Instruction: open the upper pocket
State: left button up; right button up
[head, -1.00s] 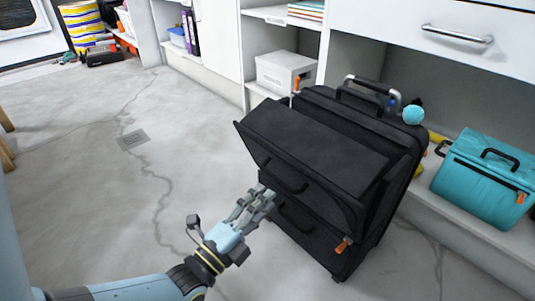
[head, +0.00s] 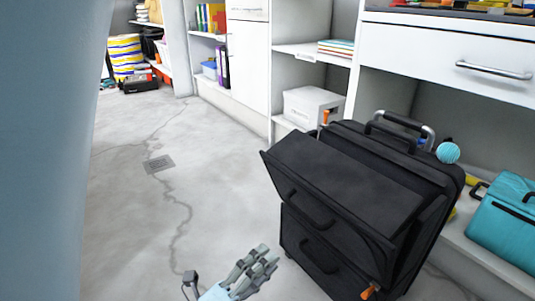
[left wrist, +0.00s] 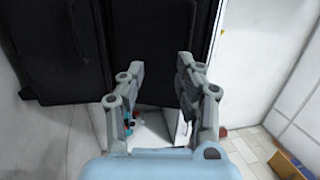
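A black suitcase (head: 435,180) stands upright on the floor in front of the shelving. Its upper pocket (head: 340,185) is tilted outward at the top, away from the suitcase body. A dark handle (head: 310,207) is on the upper pocket's front; the lower pocket (head: 320,270) below looks closed, with an orange tag at its right. My left gripper (head: 262,262) is in front of the suitcase, low and left of the pocket handle, apart from it. In the left wrist view its fingers (left wrist: 158,70) are spread with nothing between them, dark suitcase panels beyond. My right gripper is not in view.
A white drawer (head: 440,55) overhangs the shelf behind the suitcase. A teal bag (head: 505,220) is on the low ledge at right, and a white box (head: 308,106) is on the shelf behind. The concrete floor to the left is clear.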

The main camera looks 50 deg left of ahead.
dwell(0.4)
pick_arm(q)
jog(key=shift+r, duration=0.15)
notch_tip(320, 180, up, 10)
dwell(0.4)
